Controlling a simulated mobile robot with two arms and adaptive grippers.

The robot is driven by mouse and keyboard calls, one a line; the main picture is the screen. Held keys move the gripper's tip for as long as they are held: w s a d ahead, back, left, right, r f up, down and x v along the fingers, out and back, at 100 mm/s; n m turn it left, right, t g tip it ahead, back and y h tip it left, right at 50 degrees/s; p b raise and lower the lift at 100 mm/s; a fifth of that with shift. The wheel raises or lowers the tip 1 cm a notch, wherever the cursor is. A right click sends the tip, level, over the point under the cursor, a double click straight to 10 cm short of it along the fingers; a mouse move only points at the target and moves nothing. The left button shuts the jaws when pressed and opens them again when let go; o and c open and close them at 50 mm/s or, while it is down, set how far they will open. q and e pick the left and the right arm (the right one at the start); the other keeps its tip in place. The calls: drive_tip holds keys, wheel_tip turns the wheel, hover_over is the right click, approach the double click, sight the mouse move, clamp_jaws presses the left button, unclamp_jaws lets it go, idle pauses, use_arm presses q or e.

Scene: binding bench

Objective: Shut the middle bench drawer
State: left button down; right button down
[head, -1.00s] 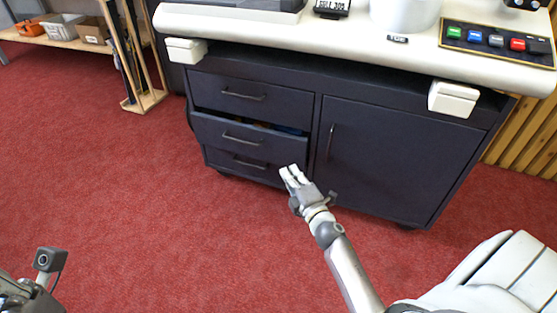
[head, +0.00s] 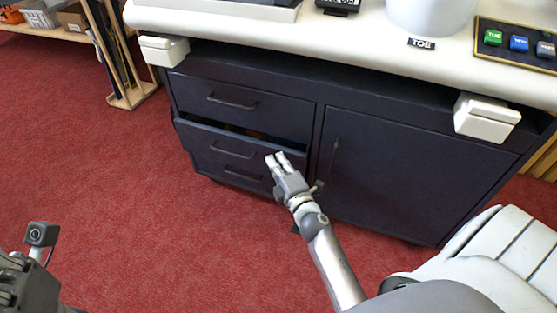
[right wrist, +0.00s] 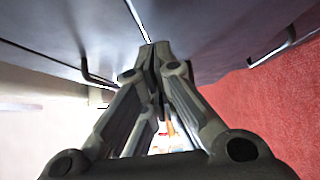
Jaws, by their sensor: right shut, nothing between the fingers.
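The middle bench drawer (head: 200,152) is dark blue-grey with a bar handle (head: 232,153). It stands partly open in the head view, with its front jutting out and a dark gap along its top edge. My right gripper (head: 276,159) is shut and empty. Its fingertips are in front of the right end of the drawer front; I cannot tell whether they touch it. In the right wrist view the closed fingers (right wrist: 155,48) point at dark cabinet panels. My left gripper (head: 18,285) shows only in part at the lower left; its fingers cannot be made out.
The top drawer (head: 190,92) looks shut. A cabinet door (head: 400,165) is closed to the right of the drawers. The white bench top (head: 350,50) overhangs above, with white blocks (head: 487,115) at its edge. Red carpet (head: 130,200) in front is clear.

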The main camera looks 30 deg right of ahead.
sight(284, 153)
idle(0.4)
drive_tip(key=w+d, duration=0.2)
drive_tip(key=d, duration=0.1)
drive_tip(key=shift+w+d, duration=0.3)
drive_tip(key=shift+w, duration=0.1)
drive_tip(key=shift+d+r, duration=0.15)
drive_tip(key=shift+r, duration=0.05)
